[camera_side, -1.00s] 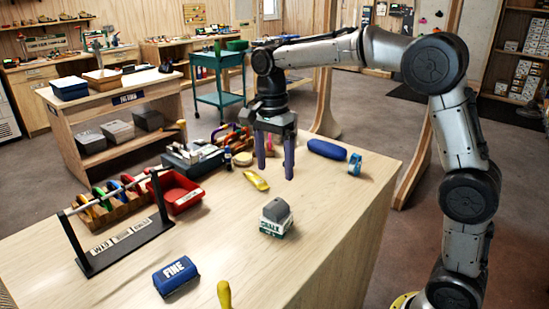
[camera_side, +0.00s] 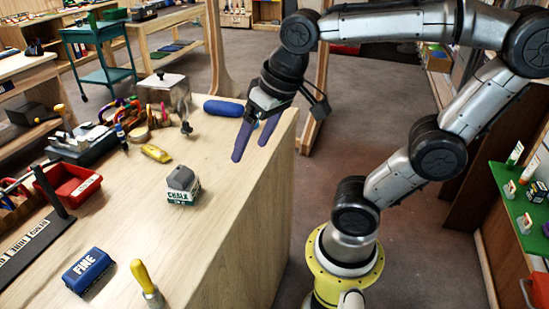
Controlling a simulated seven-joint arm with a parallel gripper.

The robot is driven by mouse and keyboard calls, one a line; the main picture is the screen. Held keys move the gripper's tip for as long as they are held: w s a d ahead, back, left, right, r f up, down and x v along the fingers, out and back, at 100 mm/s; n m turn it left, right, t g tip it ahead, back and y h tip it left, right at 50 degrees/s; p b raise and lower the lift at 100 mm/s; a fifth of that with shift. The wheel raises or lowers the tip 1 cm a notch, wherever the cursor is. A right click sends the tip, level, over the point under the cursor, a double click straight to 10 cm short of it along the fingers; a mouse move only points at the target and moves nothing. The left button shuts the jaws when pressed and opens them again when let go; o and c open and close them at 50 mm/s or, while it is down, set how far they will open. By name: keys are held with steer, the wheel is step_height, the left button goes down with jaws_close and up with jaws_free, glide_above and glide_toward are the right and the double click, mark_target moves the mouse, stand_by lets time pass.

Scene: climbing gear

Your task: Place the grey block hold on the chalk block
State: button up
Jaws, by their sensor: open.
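The chalk block (camera_side: 181,197), white and green with the word CHALK on it, stands on the wooden table. The grey block hold (camera_side: 181,178) rests on top of it. My gripper (camera_side: 252,150) is open and empty, with two purple fingers. It is tilted, up and to the right of the blocks in the picture, near the table's right edge, and apart from them.
A yellow object (camera_side: 155,153) and a blue rounded object (camera_side: 223,108) lie towards the back. A red bin (camera_side: 72,185) is at left. A blue FINE block (camera_side: 88,270) and a yellow-handled tool (camera_side: 145,280) lie in front. Table around the blocks is clear.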

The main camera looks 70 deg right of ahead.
steer(key=s+f+n, duration=0.1)
steer(key=s, duration=0.1)
steer(key=s+f+n+t, duration=0.1)
steer(key=s+f+n, duration=0.1)
steer(key=shift+s+f+n, duration=0.1)
steer(key=shift+s+n, duration=0.05)
steer(key=shift+n, duration=0.15)
